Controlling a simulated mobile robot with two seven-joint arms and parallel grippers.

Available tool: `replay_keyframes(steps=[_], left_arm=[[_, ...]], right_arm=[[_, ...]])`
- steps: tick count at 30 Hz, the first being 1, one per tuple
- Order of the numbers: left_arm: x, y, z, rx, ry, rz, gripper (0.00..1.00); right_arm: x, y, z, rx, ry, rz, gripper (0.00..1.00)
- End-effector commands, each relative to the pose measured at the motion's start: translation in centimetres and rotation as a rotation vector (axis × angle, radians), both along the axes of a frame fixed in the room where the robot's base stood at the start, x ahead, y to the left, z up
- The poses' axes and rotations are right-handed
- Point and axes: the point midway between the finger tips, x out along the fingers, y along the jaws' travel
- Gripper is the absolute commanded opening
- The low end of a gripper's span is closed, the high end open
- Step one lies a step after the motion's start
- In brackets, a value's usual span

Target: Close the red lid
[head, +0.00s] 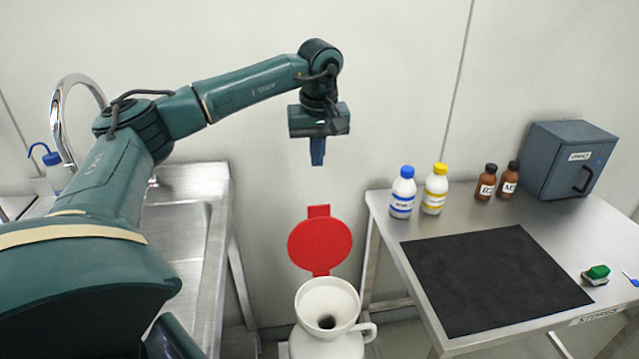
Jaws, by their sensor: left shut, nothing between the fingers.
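The red lid (320,246) stands open and upright at the back rim of a white funnel (328,303). The funnel sits on top of a white container with a handle, and its dark opening shows. A small red tab sticks up at the lid's top edge. My left gripper (317,162) points down above the lid, shut and empty, with a gap between its fingertips and the tab. My right gripper is not in view.
A steel table at the right (386,209) holds a black mat (495,279), two white bottles, two brown bottles (486,183), a grey box (568,161) and a small green-topped item (597,273). A steel sink (193,245) stands at the left. The wall is close behind.

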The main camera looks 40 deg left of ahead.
Motion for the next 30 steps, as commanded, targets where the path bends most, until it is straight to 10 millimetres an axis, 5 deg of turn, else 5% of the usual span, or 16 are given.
replay_keyframes(steps=[8,20,30], left_arm=[[0.1,0.4,-1.7,0.004,0.003,0.001,0.00],[0.9,1.3,-10.0,0.002,0.003,0.001,0.00],[-1.4,-1.5,-9.0,0.002,0.000,0.000,0.00]], right_arm=[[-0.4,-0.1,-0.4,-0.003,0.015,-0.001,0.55],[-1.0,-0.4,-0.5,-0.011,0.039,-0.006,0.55],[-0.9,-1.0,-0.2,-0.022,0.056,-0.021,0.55]])
